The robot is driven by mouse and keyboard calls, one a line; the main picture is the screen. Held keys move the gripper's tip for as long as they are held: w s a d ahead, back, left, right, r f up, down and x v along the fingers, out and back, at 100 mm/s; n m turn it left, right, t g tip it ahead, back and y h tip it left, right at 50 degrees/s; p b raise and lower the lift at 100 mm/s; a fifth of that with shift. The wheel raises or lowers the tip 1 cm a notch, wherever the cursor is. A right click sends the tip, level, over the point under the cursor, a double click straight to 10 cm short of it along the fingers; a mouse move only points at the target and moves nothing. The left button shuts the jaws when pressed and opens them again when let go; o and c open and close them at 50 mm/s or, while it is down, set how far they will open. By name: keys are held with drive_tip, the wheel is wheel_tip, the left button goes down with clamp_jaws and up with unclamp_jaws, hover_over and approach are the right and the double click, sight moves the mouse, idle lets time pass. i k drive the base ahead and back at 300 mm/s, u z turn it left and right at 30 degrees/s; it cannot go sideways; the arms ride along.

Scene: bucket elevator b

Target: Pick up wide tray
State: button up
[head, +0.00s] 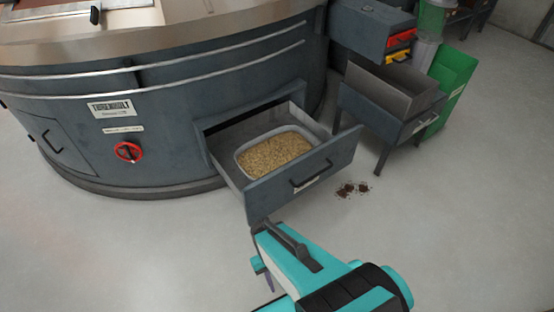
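A wide pale-grey tray (238,159), filled with tan grain-like material (273,153), sits inside an open drawer (300,186). The drawer is pulled out of the large round dark machine. I take this to be the wide tray; its rim shows above the fill and its underside is hidden. My teal and black arm comes in from the bottom right, and its front part is below the drawer front in the picture. My gripper (262,270) is partly hidden by the arm, and its fingers do not show clearly. Nothing visible is held, and the tray appears apart from my arm.
The drawer front has a dark handle (311,174). At right stand an open grey bin on legs (393,95) and a green container (453,80). Brown crumbs (352,189) lie on the otherwise clear floor.

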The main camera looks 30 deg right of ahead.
sight(261, 155)
drive_tip(key=u, duration=0.25)
drive_tip(key=k, duration=0.55)
drive_tip(key=z, duration=1.7)
drive_tip(key=i, duration=1.25)
drive_tip(key=u, duration=0.25)
